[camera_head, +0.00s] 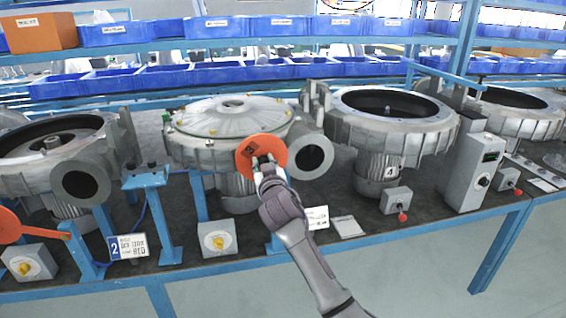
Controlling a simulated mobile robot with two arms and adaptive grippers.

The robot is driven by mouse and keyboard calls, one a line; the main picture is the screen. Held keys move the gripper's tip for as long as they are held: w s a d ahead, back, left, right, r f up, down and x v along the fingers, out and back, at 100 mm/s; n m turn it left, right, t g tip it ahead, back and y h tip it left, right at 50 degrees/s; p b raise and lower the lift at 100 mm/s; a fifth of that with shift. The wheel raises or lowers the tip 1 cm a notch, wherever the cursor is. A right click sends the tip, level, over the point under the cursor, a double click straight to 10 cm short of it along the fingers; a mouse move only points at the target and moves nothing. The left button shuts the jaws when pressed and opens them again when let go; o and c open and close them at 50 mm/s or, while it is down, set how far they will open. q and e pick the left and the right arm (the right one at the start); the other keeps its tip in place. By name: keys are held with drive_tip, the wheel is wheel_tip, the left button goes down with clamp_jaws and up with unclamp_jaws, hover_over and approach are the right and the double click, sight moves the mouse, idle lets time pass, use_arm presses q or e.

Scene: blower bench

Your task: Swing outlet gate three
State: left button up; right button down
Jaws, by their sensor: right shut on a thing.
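The outlet gate, an orange-red disc (274,146), stands in front of the middle blower (225,118), just left of its dark round outlet (315,156). The outlet opening shows uncovered. My right gripper (264,162) is shut on the disc at its lower middle, and its fingers hide part of the disc. My right arm reaches up from the bottom and partly hides a small white sign (317,217), whose number I cannot read. My left gripper is not in view.
A left blower (60,150) has its own open outlet, a red disc (10,226) and a sign marked 2 (128,246). A blower marked 4 (390,125) and a grey control box (473,172) stand to the right. Blue posts (158,215) and switch boxes (217,238) line the bench front.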

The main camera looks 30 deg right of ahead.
drive_tip(key=w+a+f+n+b, duration=0.3)
drive_tip(key=a+f+n+b, duration=0.6)
drive_tip(key=a+f+n, duration=0.2)
drive_tip(key=shift+a+f, duration=0.35)
drive_tip(key=shift+a, duration=0.7)
drive_tip(key=shift+f, duration=0.1)
drive_tip(key=c, duration=0.8)
unclamp_jaws()
drive_tip(key=shift+w, duration=0.1)
drive_tip(key=v, duration=1.2)
